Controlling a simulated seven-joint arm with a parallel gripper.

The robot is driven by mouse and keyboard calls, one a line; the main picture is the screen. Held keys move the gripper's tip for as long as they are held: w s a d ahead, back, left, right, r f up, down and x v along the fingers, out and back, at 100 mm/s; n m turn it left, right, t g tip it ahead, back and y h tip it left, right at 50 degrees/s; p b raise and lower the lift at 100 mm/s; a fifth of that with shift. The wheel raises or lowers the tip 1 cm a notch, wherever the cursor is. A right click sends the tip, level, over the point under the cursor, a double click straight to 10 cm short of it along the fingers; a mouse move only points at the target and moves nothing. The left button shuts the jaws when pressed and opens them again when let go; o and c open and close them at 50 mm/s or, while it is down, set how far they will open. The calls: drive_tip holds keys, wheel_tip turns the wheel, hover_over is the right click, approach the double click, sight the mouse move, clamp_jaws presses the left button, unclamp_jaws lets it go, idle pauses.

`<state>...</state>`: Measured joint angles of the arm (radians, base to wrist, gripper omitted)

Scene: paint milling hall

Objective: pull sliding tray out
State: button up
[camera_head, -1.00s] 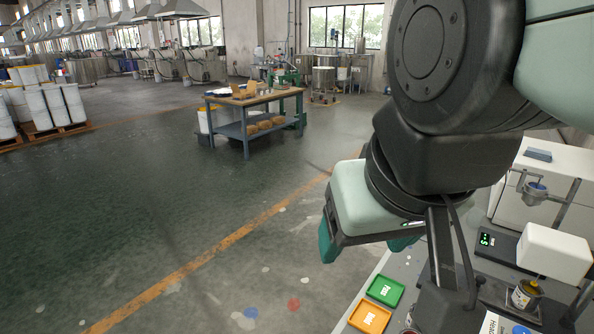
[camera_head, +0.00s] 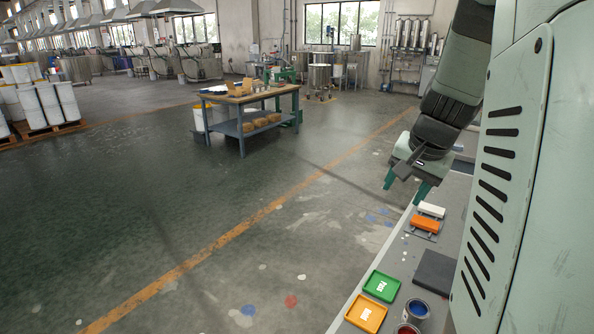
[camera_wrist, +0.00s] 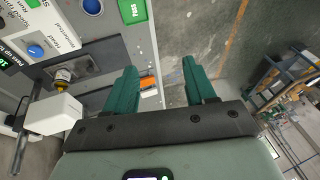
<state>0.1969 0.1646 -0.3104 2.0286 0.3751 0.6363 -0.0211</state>
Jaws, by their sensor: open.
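My gripper (camera_head: 405,187) is open and empty, above the bench's left edge at the right of the head view. No sliding tray can be told with certainty. The gripper is apart from these.
A green tray (camera_head: 381,286) and an orange tray (camera_head: 366,313) lie at the bench's near edge, beside open paint cans (camera_head: 416,310). White (camera_head: 431,210) and orange (camera_head: 424,224) blocks and a dark slab (camera_head: 435,271) lie farther along. A workbench (camera_head: 252,118) stands on the open floor.

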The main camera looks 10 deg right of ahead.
drive_tip(key=d+f+m+g+h, duration=0.1)
drive_tip(key=d+f, duration=0.8)
drive_tip(key=f, duration=0.1)
drive_tip(key=d+f+m+h, duration=0.1)
drive_tip(key=d+f+m, duration=0.1)
drive_tip(key=d+f, duration=0.8)
drive_tip(key=w+d+f+m+g+h, duration=0.1)
drive_tip(key=d+f+m+h, duration=0.1)
drive_tip(key=d+f, duration=0.7)
drive_tip(key=shift+w+d+f+g, duration=0.1)
drive_tip(key=shift+d+f+g, duration=0.25)
drive_tip(key=shift+d, duration=0.25)
drive_tip(key=shift+x, duration=0.8)
drive_tip(key=shift+c, duration=0.3)
drive_tip(key=shift+w+a, duration=0.1)
clamp_jaws()
